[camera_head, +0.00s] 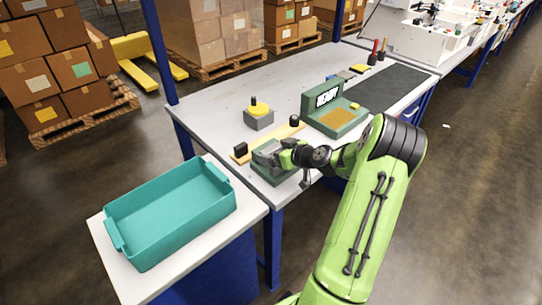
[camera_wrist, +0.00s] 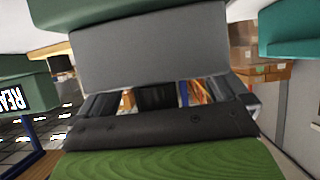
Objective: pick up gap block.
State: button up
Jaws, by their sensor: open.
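A grey block (camera_head: 265,150), which looks like the gap block, sits on a green base (camera_head: 270,175) at the near edge of the worktable in the head view. My gripper (camera_head: 277,156) is right at this block, coming from the right, and partly covers it. In the wrist view the grey block (camera_wrist: 150,57) fills the upper middle, close in front of my gripper (camera_wrist: 157,95), with a green surface (camera_wrist: 120,12) beyond it. The jaws are open. I cannot tell whether the fingers touch the block or straddle it.
A long wooden strip with black knobs (camera_head: 240,151) lies just behind the base. A grey block with a yellow top (camera_head: 259,115) stands farther back. A green display unit (camera_head: 335,110) is to the right. An empty teal bin (camera_head: 170,212) stands on a side table at left.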

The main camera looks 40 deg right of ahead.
jog(key=shift+s, duration=0.1)
jog(key=shift+c, duration=0.3)
jog(key=shift+r, duration=0.1)
jog(key=c, duration=1)
